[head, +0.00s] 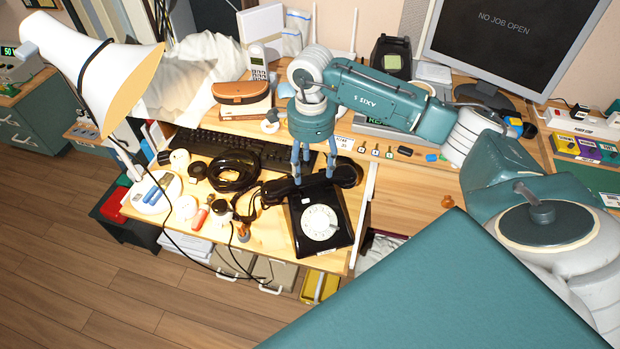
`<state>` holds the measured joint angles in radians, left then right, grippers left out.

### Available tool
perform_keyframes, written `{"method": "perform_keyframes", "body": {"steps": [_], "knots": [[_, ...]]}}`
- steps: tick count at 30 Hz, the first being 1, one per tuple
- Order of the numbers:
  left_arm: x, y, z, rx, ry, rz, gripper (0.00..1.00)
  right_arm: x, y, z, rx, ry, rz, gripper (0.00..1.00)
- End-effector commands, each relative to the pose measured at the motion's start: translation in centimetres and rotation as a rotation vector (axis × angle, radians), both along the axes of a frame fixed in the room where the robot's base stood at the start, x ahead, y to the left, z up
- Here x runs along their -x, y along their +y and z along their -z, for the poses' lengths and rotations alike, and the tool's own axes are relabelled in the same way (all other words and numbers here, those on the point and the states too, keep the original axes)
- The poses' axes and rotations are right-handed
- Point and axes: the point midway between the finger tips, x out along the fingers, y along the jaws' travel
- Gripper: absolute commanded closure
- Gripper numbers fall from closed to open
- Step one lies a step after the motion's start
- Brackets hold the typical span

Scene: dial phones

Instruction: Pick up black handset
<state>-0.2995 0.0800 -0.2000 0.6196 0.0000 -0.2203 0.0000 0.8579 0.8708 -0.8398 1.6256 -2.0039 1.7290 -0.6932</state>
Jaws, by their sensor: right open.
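The black handset (347,173) lies across the top of the black dial phone (337,240), which has a white rotary dial. My right gripper (313,174) points down over the middle of the handset, with its blue fingers spread and open. The fingertips are close to the handset's grip, and I cannot tell whether they touch it. The fingers partly hide the middle of the handset; its two ends show to the left and right of them. My left gripper is not in view.
A coiled black cable (233,172) and small parts lie left of the phone. A black keyboard (215,147) is behind it. A white desk lamp (95,70) leans in from the left. A monitor (515,45) stands at the back right. The wooden desk's front edge is just below the phone.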

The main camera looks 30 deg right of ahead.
Motion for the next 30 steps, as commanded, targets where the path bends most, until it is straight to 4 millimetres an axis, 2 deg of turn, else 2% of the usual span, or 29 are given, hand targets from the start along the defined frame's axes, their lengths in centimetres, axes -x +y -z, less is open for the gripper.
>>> {"method": "perform_keyframes", "body": {"steps": [12, 20, 28, 29, 30], "knots": [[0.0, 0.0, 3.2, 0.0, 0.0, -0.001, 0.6, -0.2, -0.1, 5.2, -0.002, -0.002, 0.002, 0.41], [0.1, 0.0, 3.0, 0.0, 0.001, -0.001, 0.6, -0.1, -0.1, 5.4, -0.002, 0.002, 0.002, 0.42], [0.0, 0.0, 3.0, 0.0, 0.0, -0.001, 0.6, 0.0, 0.0, 5.6, -0.003, 0.004, 0.001, 0.95], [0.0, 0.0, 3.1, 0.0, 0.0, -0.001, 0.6, 0.1, 0.1, 5.7, -0.003, 0.005, 0.0, 1.0], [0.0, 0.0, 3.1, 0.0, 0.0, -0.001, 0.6, 0.1, 0.1, 5.7, -0.003, 0.005, 0.0, 1.0]]}}
